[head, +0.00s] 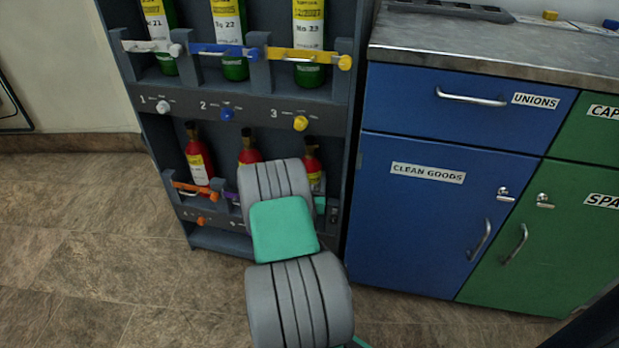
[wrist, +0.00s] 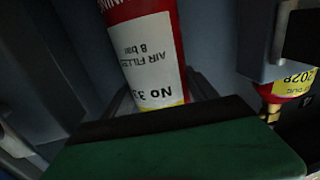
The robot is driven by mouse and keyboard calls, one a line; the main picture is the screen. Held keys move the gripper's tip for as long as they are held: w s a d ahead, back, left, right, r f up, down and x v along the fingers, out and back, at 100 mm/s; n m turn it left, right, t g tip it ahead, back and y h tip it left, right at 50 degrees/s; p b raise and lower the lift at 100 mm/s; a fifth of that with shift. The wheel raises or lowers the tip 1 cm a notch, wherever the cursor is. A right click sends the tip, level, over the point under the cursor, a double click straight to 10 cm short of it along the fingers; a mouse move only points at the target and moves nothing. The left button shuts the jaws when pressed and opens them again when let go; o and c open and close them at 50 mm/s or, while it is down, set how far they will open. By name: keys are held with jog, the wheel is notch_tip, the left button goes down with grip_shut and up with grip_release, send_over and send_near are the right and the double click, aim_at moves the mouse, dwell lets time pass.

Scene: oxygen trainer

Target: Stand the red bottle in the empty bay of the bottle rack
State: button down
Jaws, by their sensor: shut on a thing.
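In the head view, the lower row of the rack (head: 345,125) shows a left red bottle (head: 199,160), a middle red bottle (head: 249,157) and a right red bottle (head: 313,160). My arm hides much of the middle one and all of my gripper there. In the wrist view, my gripper (wrist: 170,122) shows as a green block with a dark edge, shut on a red bottle (wrist: 145,30). That bottle has a white label reading "No 33", upside down in the picture, and sits between grey walls. Its neck and foot are hidden; I cannot tell whether it rests on the bay floor.
Another red bottle (wrist: 272,108) with a yellow label is close by at the wrist view's right. Green bottles (head: 234,68) stand in the upper row behind coloured bars. A blue cabinet (head: 425,215) flanks the rack's right side. Floor is clear at left.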

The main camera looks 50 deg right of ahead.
jog(key=shift+r, duration=0.3)
jog(key=shift+c, duration=1.3)
grip_release()
jog(key=shift+f, duration=0.3)
